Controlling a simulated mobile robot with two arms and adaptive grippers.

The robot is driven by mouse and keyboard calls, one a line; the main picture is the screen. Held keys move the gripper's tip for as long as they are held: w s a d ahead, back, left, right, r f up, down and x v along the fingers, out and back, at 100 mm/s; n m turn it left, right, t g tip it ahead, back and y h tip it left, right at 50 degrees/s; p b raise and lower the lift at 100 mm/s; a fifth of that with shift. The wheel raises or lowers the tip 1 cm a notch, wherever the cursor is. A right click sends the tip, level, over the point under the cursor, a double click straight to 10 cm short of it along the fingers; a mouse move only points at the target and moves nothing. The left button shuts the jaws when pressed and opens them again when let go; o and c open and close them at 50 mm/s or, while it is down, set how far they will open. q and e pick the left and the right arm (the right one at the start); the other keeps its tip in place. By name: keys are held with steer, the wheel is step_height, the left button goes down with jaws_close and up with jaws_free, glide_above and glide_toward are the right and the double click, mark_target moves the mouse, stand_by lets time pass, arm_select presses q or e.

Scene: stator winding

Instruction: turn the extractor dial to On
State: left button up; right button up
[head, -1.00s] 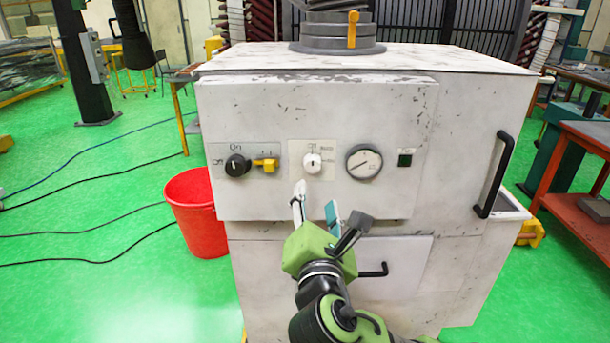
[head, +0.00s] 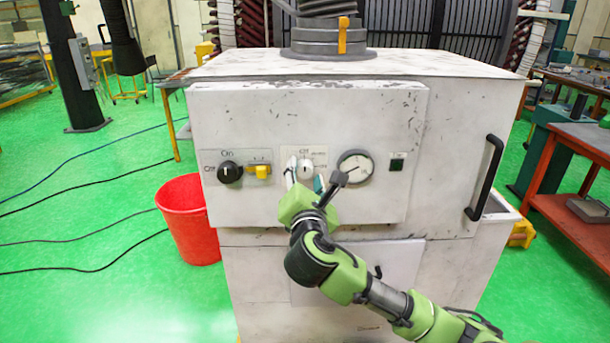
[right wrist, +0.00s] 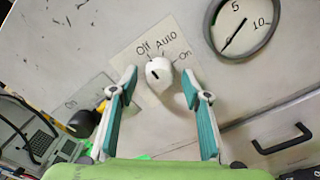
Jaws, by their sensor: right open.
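A white dial (head: 306,167) sits on a pale label plate on the front panel of the white cabinet. In the right wrist view the dial (right wrist: 159,75) has Off, Auto and On marked around its top, left to right. Its pointer is hard to make out. My right gripper (head: 305,173) is open, with one finger on each side of the dial. In the wrist view, gaps show between the dial and both fingers of the gripper (right wrist: 160,70). A black dial (head: 230,172) further left has its white line about upright, below On. My left gripper is out of view.
A yellow switch (head: 262,172) lies between the two dials. A round gauge (head: 355,167) and a small dark green square (head: 397,165) are to the right. A black door handle (head: 485,178) juts out at right. A red bucket (head: 188,225) stands on the floor at left.

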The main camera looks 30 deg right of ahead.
steer(key=c, duration=1.1)
steer(key=shift+f+m, duration=0.1)
steer(key=shift+m, duration=0.2)
steer(key=m, duration=0.2)
steer(key=shift+a+m, duration=0.1)
steer(key=shift+m, duration=0.3)
steer(key=m, duration=0.9)
steer(key=shift+m, duration=0.4)
steer(key=shift+m+b, duration=0.35)
steer(key=shift+m, duration=1.95)
